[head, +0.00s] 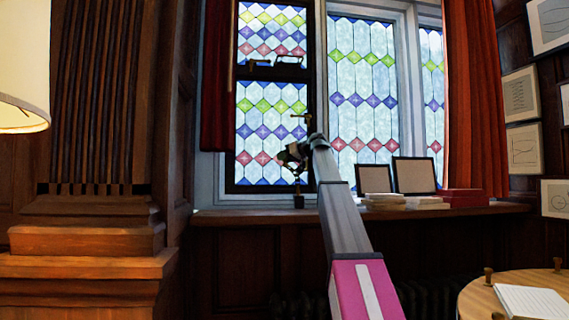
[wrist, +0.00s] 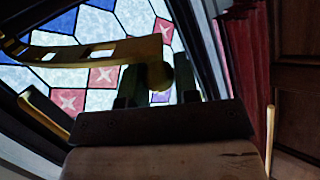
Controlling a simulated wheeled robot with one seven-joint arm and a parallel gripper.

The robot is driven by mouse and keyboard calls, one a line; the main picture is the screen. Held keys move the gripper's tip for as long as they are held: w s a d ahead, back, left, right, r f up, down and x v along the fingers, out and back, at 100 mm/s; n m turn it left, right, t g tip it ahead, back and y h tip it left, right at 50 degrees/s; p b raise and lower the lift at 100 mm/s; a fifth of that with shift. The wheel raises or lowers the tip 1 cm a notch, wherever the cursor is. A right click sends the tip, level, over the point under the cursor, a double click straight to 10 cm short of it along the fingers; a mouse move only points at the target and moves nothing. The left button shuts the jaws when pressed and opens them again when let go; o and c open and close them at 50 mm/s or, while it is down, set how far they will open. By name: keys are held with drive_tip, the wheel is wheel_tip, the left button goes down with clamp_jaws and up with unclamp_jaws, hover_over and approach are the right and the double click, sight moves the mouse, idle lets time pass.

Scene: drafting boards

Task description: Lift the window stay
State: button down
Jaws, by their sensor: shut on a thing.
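The window stay (wrist: 95,52) is a brass bar with slots along it and a rounded knob at one end, crossing the upper left of the wrist view. My gripper (wrist: 158,88) has its two dark fingers on either side of the knob end and is shut on it. In the head view my gripper (head: 292,156) is at the lower part of the dark-framed leaded window (head: 240,150), just above the sill. There the stay is too small and dark to make out clearly against my gripper.
A wooden sill (head: 460,209) runs under the window. Two framed boards (head: 414,176) and stacked books (head: 385,201) stand on it to the right. Red curtains (head: 474,100) hang at both sides. A round table (head: 485,298) with paper is at the lower right.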

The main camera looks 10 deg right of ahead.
drive_tip(key=c, duration=1)
unclamp_jaws()
drive_tip(key=shift+o, duration=0.2)
drive_tip(key=v, duration=1)
drive_tip(key=shift+s+d, duration=0.25)
drive_tip(key=shift+s, duration=0.05)
drive_tip(key=shift+r, duration=0.1)
